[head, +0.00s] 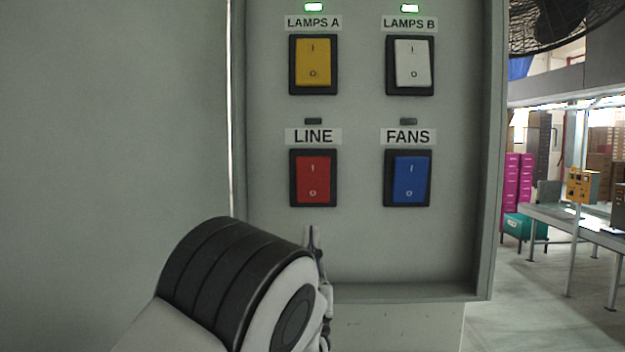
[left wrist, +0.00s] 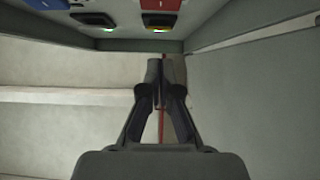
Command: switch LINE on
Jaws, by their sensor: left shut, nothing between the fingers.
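The LINE switch (head: 313,179) is a red rocker in a black frame, at the lower left of the grey panel in the head view. The small lamp (head: 313,121) above its label is dark. My left gripper (head: 313,232) is shut and empty, with its tips just below the LINE switch in the picture. I cannot tell how far they are from the panel. In the left wrist view the shut fingers (left wrist: 158,75) point toward the panel box, and the red rocker (left wrist: 160,4) is cut off at the top edge. My right gripper is not in view.
The FANS switch (head: 408,178) is blue with a dark lamp. Above are the yellow LAMPS A switch (head: 313,62) and the white LAMPS B switch (head: 412,63), both with green lamps lit. A raised rim (head: 400,292) borders the panel.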

